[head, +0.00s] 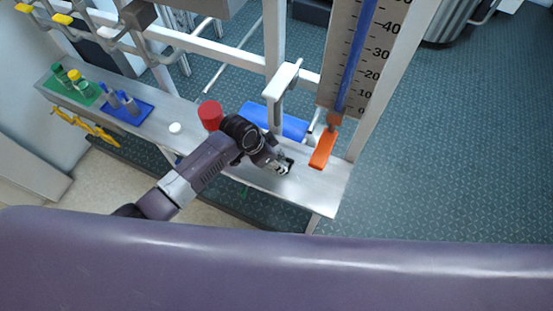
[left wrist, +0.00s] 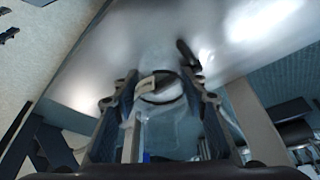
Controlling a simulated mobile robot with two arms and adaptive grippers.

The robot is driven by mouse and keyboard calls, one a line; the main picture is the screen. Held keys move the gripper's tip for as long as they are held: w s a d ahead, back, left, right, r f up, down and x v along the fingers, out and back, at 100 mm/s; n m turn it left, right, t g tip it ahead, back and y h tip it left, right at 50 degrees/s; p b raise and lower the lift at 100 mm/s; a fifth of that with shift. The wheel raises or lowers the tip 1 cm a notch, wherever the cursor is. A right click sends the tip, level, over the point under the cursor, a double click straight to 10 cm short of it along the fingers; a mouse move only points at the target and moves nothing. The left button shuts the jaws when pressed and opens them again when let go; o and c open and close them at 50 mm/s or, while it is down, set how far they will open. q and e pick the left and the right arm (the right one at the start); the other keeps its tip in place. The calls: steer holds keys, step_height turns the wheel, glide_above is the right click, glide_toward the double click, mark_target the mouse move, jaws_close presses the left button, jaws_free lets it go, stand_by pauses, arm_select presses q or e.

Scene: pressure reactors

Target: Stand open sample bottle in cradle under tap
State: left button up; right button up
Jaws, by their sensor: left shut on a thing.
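My left gripper (head: 284,165) reaches over the right end of the grey metal shelf (head: 325,188). In the left wrist view its two fingers (left wrist: 160,92) are shut on a clear sample bottle (left wrist: 176,135). The bottle's round dark top shows between the fingers. In the head view the gripper mostly hides the bottle, and I cannot tell whether it touches the shelf. An orange handle (head: 322,148) hangs just right of the gripper, below the level gauge. I cannot make out the tap outlet or the cradle clearly. My right gripper is not in view.
A red cylinder (head: 210,115) and a small white disc (head: 176,128) are on the shelf left of the gripper. A blue tray (head: 138,119) and a green tray (head: 88,98) hold small bottles farther left. The gauge board (head: 345,90) and white frame rails stand behind.

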arm_select(q)
steer(key=shift+f, duration=0.1)
steer(key=o, duration=1.2)
steer(key=v, duration=1.2)
steer(key=shift+p, duration=0.35)
